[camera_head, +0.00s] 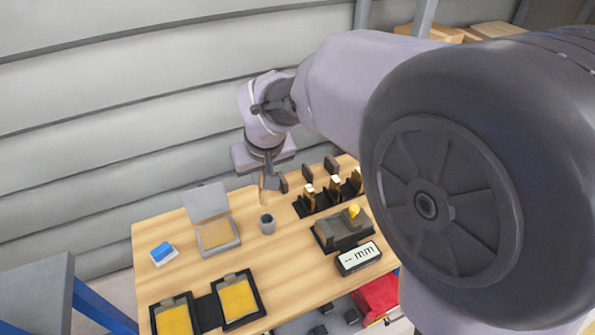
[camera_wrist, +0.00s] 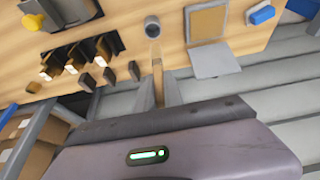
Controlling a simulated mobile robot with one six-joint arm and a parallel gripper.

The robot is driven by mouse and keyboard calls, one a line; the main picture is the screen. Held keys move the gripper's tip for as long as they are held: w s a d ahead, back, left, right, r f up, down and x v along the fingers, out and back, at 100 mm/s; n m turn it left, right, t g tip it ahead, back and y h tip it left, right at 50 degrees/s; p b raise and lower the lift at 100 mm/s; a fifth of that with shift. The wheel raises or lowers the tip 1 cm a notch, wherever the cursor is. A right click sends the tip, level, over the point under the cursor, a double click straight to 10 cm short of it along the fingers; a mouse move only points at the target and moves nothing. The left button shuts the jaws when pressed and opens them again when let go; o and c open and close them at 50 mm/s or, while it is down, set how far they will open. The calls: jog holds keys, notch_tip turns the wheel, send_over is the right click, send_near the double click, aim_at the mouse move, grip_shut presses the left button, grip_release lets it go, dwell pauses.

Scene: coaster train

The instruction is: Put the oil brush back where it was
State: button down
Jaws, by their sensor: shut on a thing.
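My gripper (camera_head: 267,185) is shut on the oil brush, above the far side of the wooden table. The brush shows as a thin tan stick (camera_head: 263,197) below the fingers; its lower end is too small to make out. In the wrist view my gripper (camera_wrist: 158,95) holds the tan brush (camera_wrist: 157,68) between its two fingers. A small grey cup (camera_head: 267,225) stands upright on the table, just nearer than the brush. The cup (camera_wrist: 152,27) also shows in the wrist view, in line with the brush and apart from the fingers.
An open box (camera_head: 217,236) stands left of the cup, and a blue block (camera_head: 162,252) lies farther left. A black rack (camera_head: 318,203), several small dark blocks (camera_head: 308,173) and a yellow-knobbed device (camera_head: 343,228) stand to the right. Yellow-faced trays (camera_head: 239,300) lie in front. A grey wall is behind.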

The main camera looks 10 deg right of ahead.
aim_at(265, 202)
notch_tip(265, 202, down, 10)
jog(key=b, duration=0.4)
jog(key=shift+s+b, duration=0.1)
jog(key=shift+b, duration=0.25)
jog(key=shift+r, duration=0.1)
jog(key=c, duration=1.5)
grip_release()
jog(key=shift+f, duration=0.2)
jog(key=shift+o, duration=0.2)
jog(key=p+v, duration=0.5)
jog(key=v, duration=0.8)
jog(key=s+d+r+m, duration=0.1)
jog(key=s+d+m, duration=0.1)
jog(key=s, duration=0.4)
jog(key=s+d+r+m+t, duration=0.1)
jog(key=s+d+r+m, duration=0.1)
jog(key=s, duration=0.4)
jog(key=s+d+r+m, duration=0.1)
jog(key=s+d+m, duration=0.2)
jog(key=s, duration=0.3)
jog(key=shift+s+d+r+m+y, duration=0.2)
jog(key=shift+d+m+y, duration=0.2)
jog(key=shift+d, duration=0.5)
